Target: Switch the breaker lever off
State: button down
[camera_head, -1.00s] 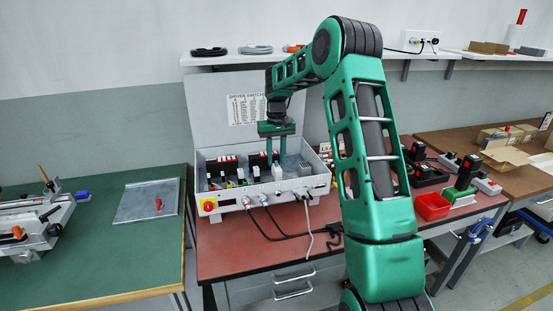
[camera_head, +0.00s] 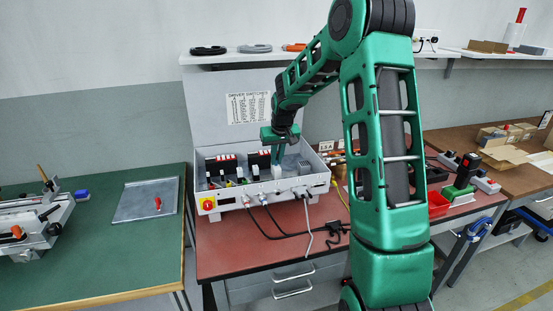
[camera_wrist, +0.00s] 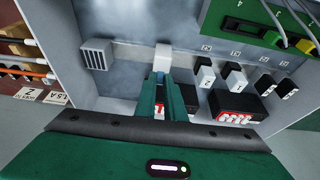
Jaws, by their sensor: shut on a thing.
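The open white switch box (camera_head: 262,192) stands on the red bench, with a row of small black-and-white switches inside; they also show in the wrist view (camera_wrist: 235,77). A separate white switch block (camera_head: 277,173) stands right of that row; in the wrist view its white body (camera_wrist: 162,52) is just beyond my fingertips. My gripper (camera_head: 277,160) points down into the box. In the wrist view its fingers (camera_wrist: 161,80) are close together on a small bluish-grey piece at the white block, apparently its lever. The fingers hide most of that piece.
The box's raised lid (camera_head: 205,110) stands behind my gripper. Black modules with red-and-white markings (camera_wrist: 238,106) are close to my fingers. A grey ribbed block (camera_wrist: 96,54) stands to one side.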

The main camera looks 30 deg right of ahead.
jog(key=shift+s+t, duration=0.15)
jog(key=shift+t, duration=0.15)
jog(key=c, duration=1.8)
grip_release()
jog(key=shift+c, duration=0.2)
jog(key=v, duration=1)
jog(key=shift+a+r, duration=0.15)
jog(key=shift+r, duration=0.2)
